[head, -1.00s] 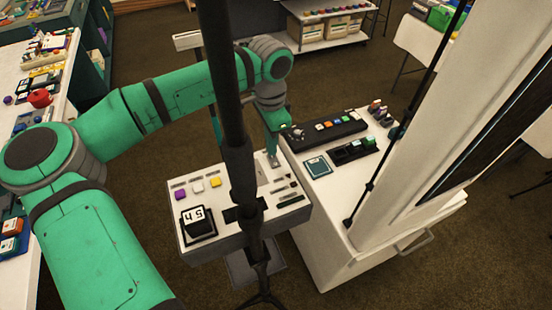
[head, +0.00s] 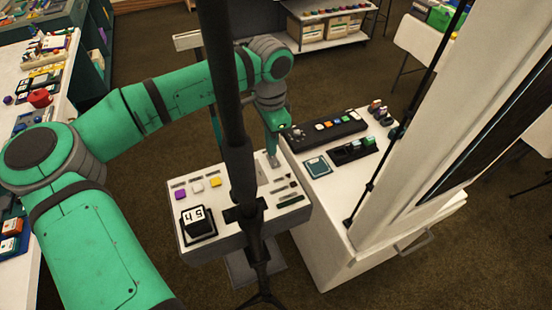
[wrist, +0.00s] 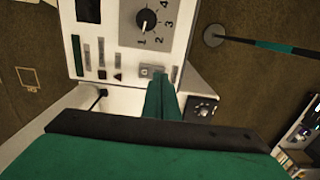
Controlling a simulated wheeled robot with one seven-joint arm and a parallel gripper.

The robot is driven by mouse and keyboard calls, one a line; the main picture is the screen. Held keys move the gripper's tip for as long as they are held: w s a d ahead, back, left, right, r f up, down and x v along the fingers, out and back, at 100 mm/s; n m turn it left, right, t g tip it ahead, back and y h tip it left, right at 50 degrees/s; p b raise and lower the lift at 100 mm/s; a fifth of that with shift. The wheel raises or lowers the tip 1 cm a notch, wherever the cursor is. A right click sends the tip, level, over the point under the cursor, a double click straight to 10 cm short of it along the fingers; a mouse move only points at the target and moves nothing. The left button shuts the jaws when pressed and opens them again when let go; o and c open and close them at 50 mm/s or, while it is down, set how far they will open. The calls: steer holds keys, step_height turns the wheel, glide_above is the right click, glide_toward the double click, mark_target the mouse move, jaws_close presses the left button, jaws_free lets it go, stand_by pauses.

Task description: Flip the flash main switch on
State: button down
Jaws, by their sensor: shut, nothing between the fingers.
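The white control box (head: 225,240) stands in front of me, partly hidden by a black pole. It also shows in the wrist view (wrist: 105,30). A small grey switch plate (wrist: 150,71) sits near the box's edge in the wrist view; I cannot read a label on it. My gripper (head: 273,161) is shut and empty, pointing down at the far right part of the box top. In the wrist view its green fingers (wrist: 163,80) are right beside the grey switch plate and cover part of that area. I cannot tell whether they touch it.
The box carries a round knob with numbers (wrist: 145,19), coloured buttons (head: 198,187) and a digit block (head: 197,222). The black pole (head: 236,130) stands close before it. A white cabinet (head: 330,240) with a black button panel (head: 325,131) is close on the right.

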steer(key=shift+f, duration=0.75)
stand_by(0.8)
step_height(320, 180, up, 7)
stand_by(0.9)
steer(key=shift+w, duration=0.1)
